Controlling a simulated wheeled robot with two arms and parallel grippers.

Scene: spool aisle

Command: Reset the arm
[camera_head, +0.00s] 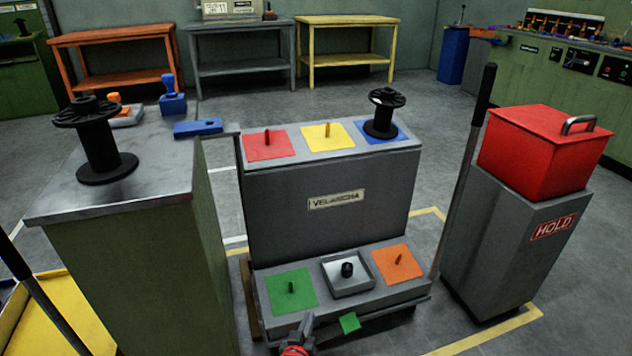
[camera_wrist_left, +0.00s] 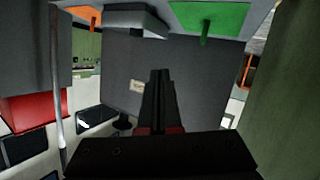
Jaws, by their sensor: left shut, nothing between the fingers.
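My left gripper (camera_head: 300,330) is low at the front of the grey stepped stand (camera_head: 285,205), just below the green square (camera_head: 290,291) with its peg. Its fingers are together and empty. In the left wrist view the closed fingers (camera_wrist_left: 160,85) point at the stand's grey face, with the green square (camera_wrist_left: 210,18) above them. The stand's lower step also has a pale tray (camera_head: 348,273) with a small black knob and an orange square (camera_head: 398,264). My right gripper is not in view.
A black spool (camera_head: 97,140) stands on the green cabinet at left, near blue items. Another spool (camera_head: 382,113) stands on the stand's blue square (camera_head: 365,130), beside red and yellow squares. A red box (camera_head: 540,150) sits on a grey pedestal at right. Floor behind is clear.

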